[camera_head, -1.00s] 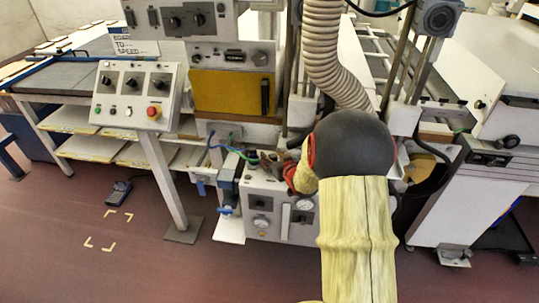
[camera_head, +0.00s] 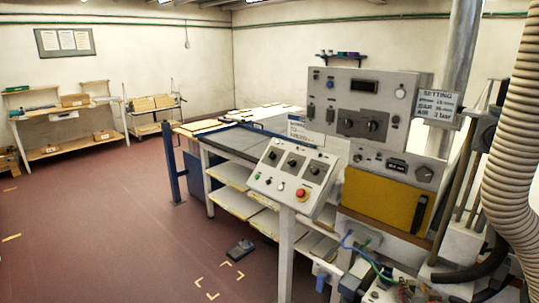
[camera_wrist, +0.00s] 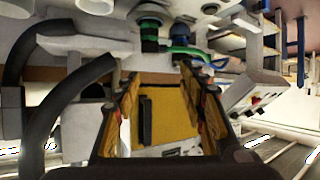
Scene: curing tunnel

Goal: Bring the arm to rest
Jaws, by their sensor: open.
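My gripper (camera_wrist: 160,78) shows in the wrist view, with its two worn orange-brown fingers apart. No object is held between them. Beyond the gap is the yellow panel (camera_wrist: 172,112) with a dark handle, some way behind the fingers. In the head view the same yellow panel (camera_head: 375,202) is on the front of the grey machine. Most of my arm is outside the head view. Small coloured parts at its bottom right edge are too cluttered to tell apart from my gripper.
A tilted control box (camera_head: 293,178) with a red button stands left of the machine. A handheld device (camera_head: 240,249) lies on the floor by corner marks. Green and blue hose fittings (camera_wrist: 150,32) are close beyond my fingers. A ribbed duct (camera_head: 510,150) hangs right. Floor at left is clear.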

